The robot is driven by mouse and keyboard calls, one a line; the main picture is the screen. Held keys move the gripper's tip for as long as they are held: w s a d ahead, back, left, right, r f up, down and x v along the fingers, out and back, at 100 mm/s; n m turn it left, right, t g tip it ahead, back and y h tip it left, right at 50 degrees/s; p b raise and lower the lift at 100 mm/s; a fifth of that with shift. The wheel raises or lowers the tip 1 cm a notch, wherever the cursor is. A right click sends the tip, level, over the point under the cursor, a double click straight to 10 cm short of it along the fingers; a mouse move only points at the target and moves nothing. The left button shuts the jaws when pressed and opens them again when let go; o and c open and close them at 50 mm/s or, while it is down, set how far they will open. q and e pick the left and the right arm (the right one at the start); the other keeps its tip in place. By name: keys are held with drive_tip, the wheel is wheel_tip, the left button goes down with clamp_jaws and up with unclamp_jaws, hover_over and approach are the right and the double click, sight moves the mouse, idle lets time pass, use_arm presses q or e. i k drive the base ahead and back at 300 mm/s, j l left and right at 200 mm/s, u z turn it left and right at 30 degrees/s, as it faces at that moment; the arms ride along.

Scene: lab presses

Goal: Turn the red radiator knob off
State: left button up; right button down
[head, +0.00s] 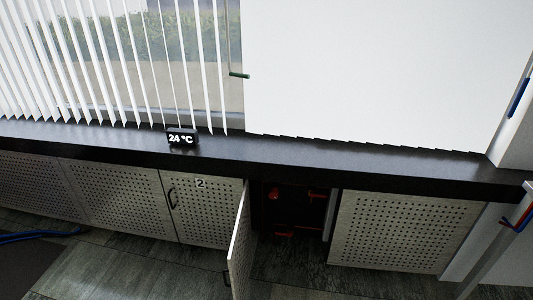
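Below the black sill, a dark cabinet opening (290,212) shows several small red-orange parts. One red-orange part (275,194) is at the upper left of the opening, one (317,194) at the upper right and one (284,235) lower down. They are small and dark, so I cannot tell which of them is the radiator knob or how it is turned. A perforated door (240,245) with a dark handle stands swung open at the left of the opening. Neither of my grippers is in view.
A black display reading 24 °C (182,137) stands on the black sill (300,157). Closed perforated panels (400,232) flank the opening. A blue hose (40,236) lies on the floor at left. The tiled floor (130,262) before the cabinets is mostly clear.

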sight(273, 193)
drive_tip(key=j+z, duration=0.3)
drive_tip(key=j, duration=0.85)
drive_tip(key=j+z, duration=0.35)
drive_tip(key=j, duration=0.8)
